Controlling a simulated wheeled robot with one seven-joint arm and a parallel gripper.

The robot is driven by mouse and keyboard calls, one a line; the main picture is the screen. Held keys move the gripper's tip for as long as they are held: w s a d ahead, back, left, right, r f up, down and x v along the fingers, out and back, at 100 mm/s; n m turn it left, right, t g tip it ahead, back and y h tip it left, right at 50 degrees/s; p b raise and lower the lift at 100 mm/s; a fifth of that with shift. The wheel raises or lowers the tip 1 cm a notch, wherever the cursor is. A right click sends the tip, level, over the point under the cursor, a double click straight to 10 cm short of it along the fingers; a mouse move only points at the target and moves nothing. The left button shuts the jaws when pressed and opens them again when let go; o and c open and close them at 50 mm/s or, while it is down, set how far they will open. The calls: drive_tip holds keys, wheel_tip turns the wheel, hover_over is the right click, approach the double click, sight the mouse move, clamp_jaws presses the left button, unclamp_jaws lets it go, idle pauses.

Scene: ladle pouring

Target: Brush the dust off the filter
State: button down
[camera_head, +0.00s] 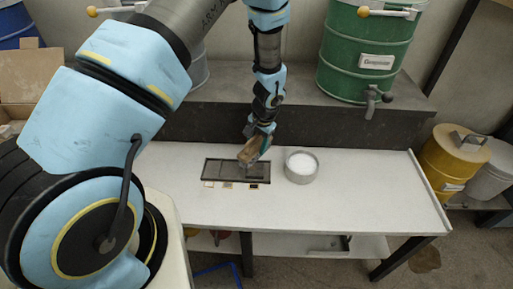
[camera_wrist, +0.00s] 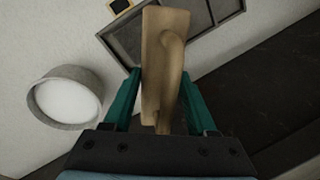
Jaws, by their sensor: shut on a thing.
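My gripper (camera_head: 261,140) is shut on a wooden brush (camera_head: 249,154) with a tan handle, above the right part of the filter. In the wrist view the brush (camera_wrist: 153,60) fills the space between the teal fingers (camera_wrist: 158,105), and its bristles are hidden. The filter (camera_head: 222,169) is a dark, framed rectangular panel lying flat on the white table. It also shows beyond the brush in the wrist view (camera_wrist: 205,40). I cannot tell whether the brush touches the filter, and any dust is too small to make out.
A round grey bowl (camera_head: 301,167) with white contents stands just right of the filter on the table (camera_head: 370,195). Small square tags (camera_head: 229,185) line the filter's front edge. A green barrel (camera_head: 362,50) with a tap stands on the raised ledge behind. The table's right side is clear.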

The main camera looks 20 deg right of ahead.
sight(256, 135)
drive_tip(key=shift+r+p, duration=1.45)
drive_tip(key=shift+r, duration=1.2)
